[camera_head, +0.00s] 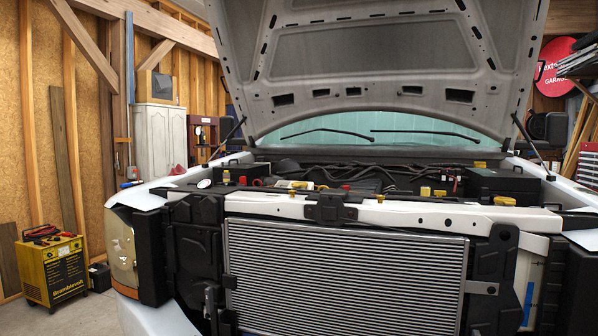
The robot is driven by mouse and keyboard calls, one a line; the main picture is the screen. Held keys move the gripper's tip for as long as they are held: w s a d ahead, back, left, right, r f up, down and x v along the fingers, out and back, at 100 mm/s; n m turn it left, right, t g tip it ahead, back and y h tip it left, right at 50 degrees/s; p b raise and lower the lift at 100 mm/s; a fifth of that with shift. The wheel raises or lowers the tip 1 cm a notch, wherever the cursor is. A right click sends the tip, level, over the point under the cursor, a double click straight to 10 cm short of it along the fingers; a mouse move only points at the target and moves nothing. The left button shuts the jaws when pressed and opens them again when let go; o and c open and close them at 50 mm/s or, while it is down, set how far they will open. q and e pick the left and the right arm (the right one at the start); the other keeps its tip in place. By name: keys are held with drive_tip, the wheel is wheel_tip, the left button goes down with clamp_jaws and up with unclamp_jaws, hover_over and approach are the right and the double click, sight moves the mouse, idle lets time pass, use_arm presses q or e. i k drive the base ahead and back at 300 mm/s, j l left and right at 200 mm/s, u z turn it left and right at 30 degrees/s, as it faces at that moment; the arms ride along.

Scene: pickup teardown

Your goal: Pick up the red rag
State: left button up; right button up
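A small red, crumpled-looking item (178,170) lies on the far left fender of the pickup, beside the engine bay. It may be the red rag, but it is too small to tell for sure. Neither of my grippers is in view.
The pickup's open hood (370,60) hangs over the engine bay. The radiator (345,275) and white crossbar (420,214) stand in front of me. A yellow charger (55,270) with red and black cables stands at the left.

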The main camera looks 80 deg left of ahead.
sight(178, 170)
drive_tip(key=u, duration=3.3)
